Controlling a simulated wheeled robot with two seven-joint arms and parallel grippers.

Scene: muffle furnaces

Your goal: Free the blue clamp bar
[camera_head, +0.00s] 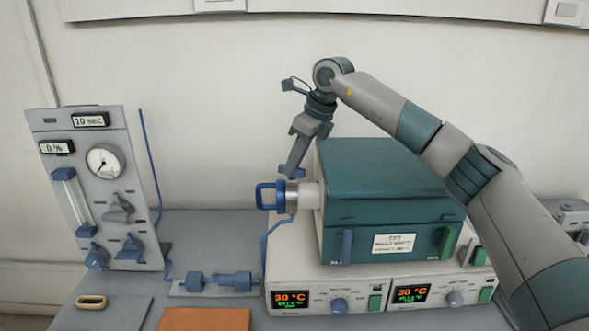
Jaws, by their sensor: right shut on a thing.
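The blue clamp bar (280,197) is at the left end of the metal tube flange (292,195), which sticks out of the left side of the teal furnace (385,185). It shows as a blue loop-shaped piece, partly hidden around the flange. My right gripper (292,175) reaches down from above, with its fingertips at the top of the blue piece by the flange. It is shut on the bar; the exact contact is small and partly hidden. My left gripper is not in view.
A grey gas panel (100,190) with a gauge and knobs stands at the left. A blue fitting (220,282) lies on the bench below the tube. An orange-brown board (205,319) and a yellow-rimmed handle (91,301) are at the front. My right arm crosses above the furnace.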

